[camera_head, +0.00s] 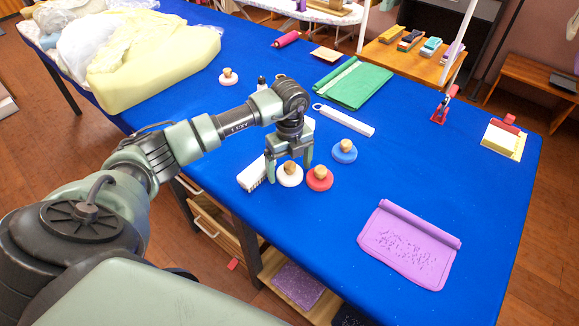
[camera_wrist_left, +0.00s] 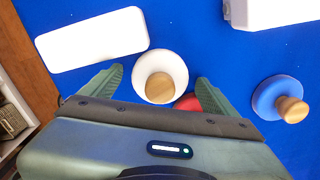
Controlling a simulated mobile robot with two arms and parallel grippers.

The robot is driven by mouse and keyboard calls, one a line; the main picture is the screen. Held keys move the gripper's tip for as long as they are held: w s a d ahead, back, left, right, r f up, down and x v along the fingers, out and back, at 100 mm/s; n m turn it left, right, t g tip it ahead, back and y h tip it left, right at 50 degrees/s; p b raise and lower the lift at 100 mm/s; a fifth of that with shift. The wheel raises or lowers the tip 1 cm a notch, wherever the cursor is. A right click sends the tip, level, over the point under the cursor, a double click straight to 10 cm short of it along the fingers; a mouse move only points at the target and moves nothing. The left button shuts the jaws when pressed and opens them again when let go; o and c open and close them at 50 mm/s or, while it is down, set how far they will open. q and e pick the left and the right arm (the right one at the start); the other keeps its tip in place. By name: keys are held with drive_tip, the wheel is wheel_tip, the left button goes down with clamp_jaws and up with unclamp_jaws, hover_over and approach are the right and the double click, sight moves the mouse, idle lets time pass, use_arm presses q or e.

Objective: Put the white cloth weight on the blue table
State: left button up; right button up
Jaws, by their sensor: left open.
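The white cloth weight (camera_head: 290,176), a round disc with a wooden knob, stands upright on the blue table (camera_head: 300,237) near its front edge. My left gripper (camera_head: 289,172) is open and low over it, with a finger on either side. In the left wrist view the white cloth weight (camera_wrist_left: 149,62) shows between and just beyond the fingertips (camera_wrist_left: 160,76), with no grip on it. My right gripper is not in view.
A red weight (camera_head: 319,181) stands close beside the white one, partly hidden in the wrist view. A blue weight (camera_head: 344,154) stands behind. A white brush-like block (camera_head: 252,176) lies to the left. A purple cloth (camera_head: 410,250) lies at the right front.

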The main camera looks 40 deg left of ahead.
sight(289, 164)
use_arm(q)
drive_tip(key=shift+w+r, duration=0.1)
drive_tip(key=shift+r, duration=0.35)
wheel_tip(289, 164, up, 11)
drive_tip(key=b, duration=0.1)
drive_tip(key=shift+r, duration=0.15)
